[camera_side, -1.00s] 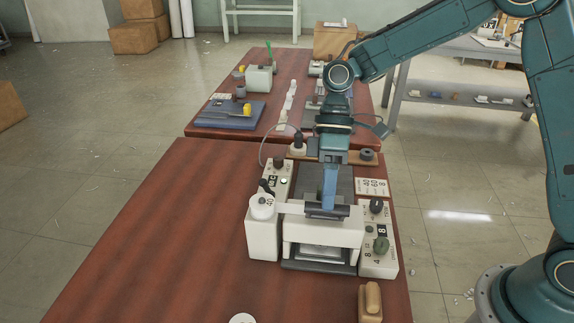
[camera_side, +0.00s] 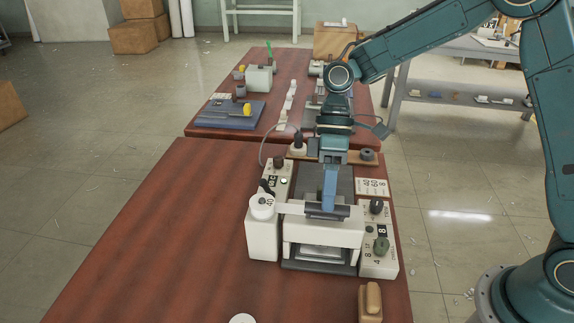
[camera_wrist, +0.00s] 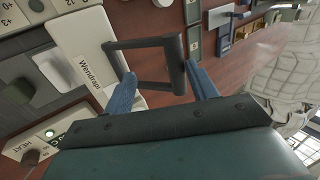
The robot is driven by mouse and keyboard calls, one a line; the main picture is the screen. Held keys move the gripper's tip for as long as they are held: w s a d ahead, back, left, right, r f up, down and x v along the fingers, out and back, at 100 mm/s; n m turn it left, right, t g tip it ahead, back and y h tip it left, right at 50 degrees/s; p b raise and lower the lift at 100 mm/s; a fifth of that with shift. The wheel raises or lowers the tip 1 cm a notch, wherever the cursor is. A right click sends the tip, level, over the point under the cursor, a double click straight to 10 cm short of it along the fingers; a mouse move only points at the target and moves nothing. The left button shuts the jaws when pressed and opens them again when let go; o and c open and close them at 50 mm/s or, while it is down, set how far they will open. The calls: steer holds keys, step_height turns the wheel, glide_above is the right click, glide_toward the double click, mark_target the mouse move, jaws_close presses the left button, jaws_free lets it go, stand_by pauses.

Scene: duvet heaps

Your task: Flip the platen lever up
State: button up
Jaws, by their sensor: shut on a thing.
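The platen lever is a dark U-shaped handle (camera_wrist: 172,62) on the white press (camera_wrist: 92,50), which has printed lettering on its top. In the side view the lever's dark crossbar (camera_side: 345,212) lies low over the front of the white press body (camera_side: 345,232). My gripper (camera_side: 328,208) points down at the bar, its blue fingers hiding the bar's middle. In the wrist view my gripper (camera_wrist: 158,76) has its two blue fingers on either side of the handle, shut on it.
A tan block (camera_side: 370,300) lies at the front right. The table's left part is bare.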

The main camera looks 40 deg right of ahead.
steer(key=shift+w+d, duration=0.1)
steer(key=shift+w, duration=0.05)
steer(key=v, duration=0.7)
steer(key=shift+r, duration=0.2)
stand_by(0.4)
stand_by(0.5)
steer(key=s+d+r+m+t+h, duration=0.1)
steer(key=s+d+r+m+t, duration=0.2)
steer(key=s+r+m+t, duration=0.45)
steer(key=s+d+m+t+h, duration=0.1)
steer(key=s+d+t+h, duration=0.1)
steer(key=s+d, duration=0.7)
steer(key=s+h, duration=0.1)
steer(key=s, duration=0.3)
steer(key=shift+s+f+t+h, duration=0.25)
steer(key=shift+f+t+h, duration=0.05)
steer(key=shift+t, duration=0.05)
steer(key=shift+d+m, duration=0.1)
steer(key=shift+m, duration=0.15)
